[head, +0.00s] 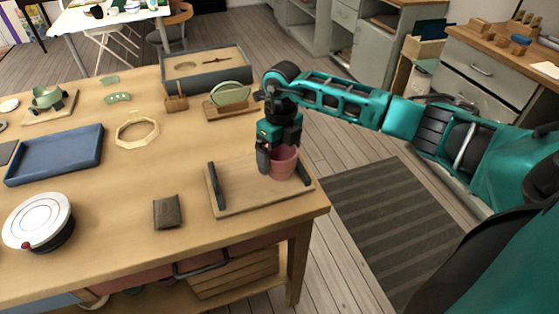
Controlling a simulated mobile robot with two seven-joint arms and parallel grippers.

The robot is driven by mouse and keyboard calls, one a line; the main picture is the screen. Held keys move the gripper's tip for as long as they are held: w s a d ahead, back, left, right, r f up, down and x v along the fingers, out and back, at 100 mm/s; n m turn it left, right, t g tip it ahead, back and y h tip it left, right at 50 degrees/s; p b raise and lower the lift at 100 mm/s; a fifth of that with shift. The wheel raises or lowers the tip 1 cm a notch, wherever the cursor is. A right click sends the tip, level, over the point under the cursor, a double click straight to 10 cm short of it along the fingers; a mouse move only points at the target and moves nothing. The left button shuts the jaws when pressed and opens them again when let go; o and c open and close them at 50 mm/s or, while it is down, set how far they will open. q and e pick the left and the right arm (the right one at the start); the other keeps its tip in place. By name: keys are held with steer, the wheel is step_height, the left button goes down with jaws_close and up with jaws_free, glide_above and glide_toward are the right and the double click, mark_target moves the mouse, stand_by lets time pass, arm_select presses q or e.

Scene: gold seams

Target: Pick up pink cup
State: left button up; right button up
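A pink cup (284,164) stands upright on a wooden tray (235,202) with dark handles, near the table's right corner. My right gripper (273,160) points down at the cup from above. One dark finger shows at the cup's left side; the other finger is hidden, so whether the fingers are closed on the cup cannot be told. My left gripper is not in view.
The wooden table (110,205) also bears a blue tray (55,154), a round white-topped device (38,221), a dark square block (167,211), an octagonal ring (138,130) and a grey box (207,70). A striped mat (395,225) lies on the floor at right.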

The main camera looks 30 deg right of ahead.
steer(key=c, duration=0.3)
steer(key=shift+c, duration=0.4)
steer(key=shift+r, duration=0.15)
